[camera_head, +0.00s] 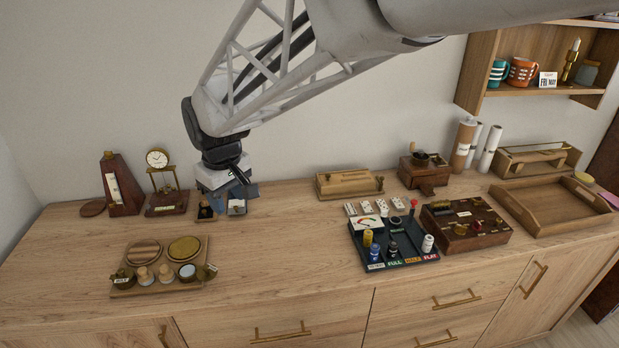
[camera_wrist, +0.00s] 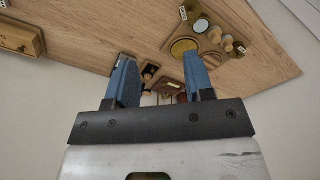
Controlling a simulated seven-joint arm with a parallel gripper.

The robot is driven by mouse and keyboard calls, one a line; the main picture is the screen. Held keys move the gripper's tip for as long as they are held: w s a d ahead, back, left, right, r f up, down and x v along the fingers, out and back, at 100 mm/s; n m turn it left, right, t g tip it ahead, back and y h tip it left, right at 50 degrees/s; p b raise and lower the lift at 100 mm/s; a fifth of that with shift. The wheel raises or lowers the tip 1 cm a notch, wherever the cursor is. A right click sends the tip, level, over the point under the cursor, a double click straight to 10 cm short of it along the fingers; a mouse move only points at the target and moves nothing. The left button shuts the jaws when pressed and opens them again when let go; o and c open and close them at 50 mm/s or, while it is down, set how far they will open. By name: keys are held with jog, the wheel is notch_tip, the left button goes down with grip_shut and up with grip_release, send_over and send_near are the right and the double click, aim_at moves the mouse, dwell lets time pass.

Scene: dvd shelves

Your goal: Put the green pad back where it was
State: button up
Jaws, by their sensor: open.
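I cannot make out a green pad for certain in either view. A small yellow-green thing (camera_head: 586,179) lies at the far right end of the cabinet top, partly hidden behind the wooden tray. My gripper (camera_head: 225,198) is over the left-middle back of the cabinet top, to the right of the small clock. In the wrist view its two blue fingers stand apart, and the gap (camera_wrist: 160,75) holds nothing. Two small objects, a dark one with a gold top (camera_head: 205,211) and a pale one (camera_head: 237,208), show just below the fingers.
A metronome (camera_head: 122,188) and clock (camera_head: 158,165) stand left of my gripper. A round-lidded board set (camera_head: 160,268) is at front left. A dark game tray (camera_head: 400,256), wooden box (camera_head: 466,226) and empty wooden tray (camera_head: 535,208) fill the right. The middle top is clear.

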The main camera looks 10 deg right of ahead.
jog(key=s+d+r+m+t, duration=0.1)
jog(key=s+d+m, duration=0.7)
jog(key=s+d, duration=1.4)
jog(key=d, duration=0.2)
jog(key=shift+d+t, duration=0.3)
jog(key=shift+d, duration=0.05)
jog(key=shift+h, duration=0.3)
jog(key=shift+c, duration=0.5)
jog(key=shift+r, duration=0.1)
